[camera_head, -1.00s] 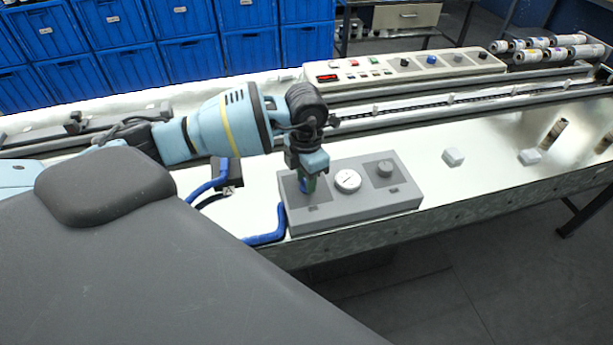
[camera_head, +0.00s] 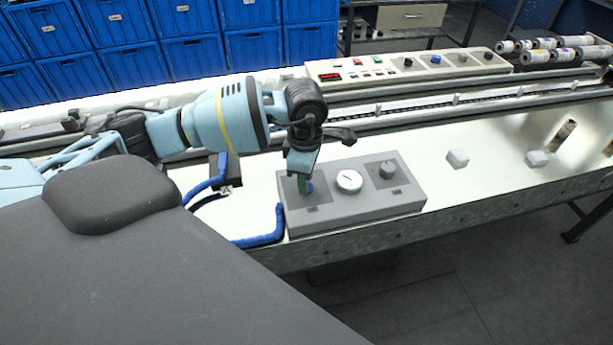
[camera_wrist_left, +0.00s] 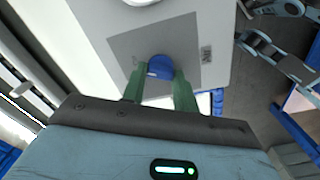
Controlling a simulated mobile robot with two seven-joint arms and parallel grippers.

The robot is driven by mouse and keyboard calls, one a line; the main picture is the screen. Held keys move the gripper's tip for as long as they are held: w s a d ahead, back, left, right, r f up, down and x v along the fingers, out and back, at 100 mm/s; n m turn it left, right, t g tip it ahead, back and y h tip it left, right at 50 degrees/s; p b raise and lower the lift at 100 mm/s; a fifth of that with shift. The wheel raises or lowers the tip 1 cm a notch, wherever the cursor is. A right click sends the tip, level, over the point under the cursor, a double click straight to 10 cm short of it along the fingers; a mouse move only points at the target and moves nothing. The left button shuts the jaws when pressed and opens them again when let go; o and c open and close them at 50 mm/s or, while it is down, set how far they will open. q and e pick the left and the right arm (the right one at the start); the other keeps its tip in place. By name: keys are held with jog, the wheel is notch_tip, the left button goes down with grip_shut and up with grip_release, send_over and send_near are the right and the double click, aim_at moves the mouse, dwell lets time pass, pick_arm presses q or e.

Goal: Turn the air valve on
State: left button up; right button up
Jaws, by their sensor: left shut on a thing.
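A grey control box (camera_head: 350,207) sits on the bright machine bed. My left gripper (camera_head: 305,184) points down at the left part of the box. In the left wrist view its green fingers (camera_wrist_left: 160,84) are on either side of the blue air valve knob (camera_wrist_left: 159,67), shut on it. In the head view the fingers mostly hide the knob. My right gripper is out of view.
A blue hose (camera_head: 262,239) runs to the box's left side. A control panel (camera_head: 410,67) with buttons and knobs stands at the back. Blue crates (camera_head: 130,40) stand behind.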

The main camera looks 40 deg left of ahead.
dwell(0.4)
pick_arm(q)
jog(key=o, duration=0.9)
jog(key=shift+c, duration=0.2)
jog(key=shift+o, duration=0.6)
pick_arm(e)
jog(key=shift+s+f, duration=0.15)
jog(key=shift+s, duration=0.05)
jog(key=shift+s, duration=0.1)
pick_arm(q)
notch_tip(320, 180, up, 6)
jog(key=shift+r, duration=0.95)
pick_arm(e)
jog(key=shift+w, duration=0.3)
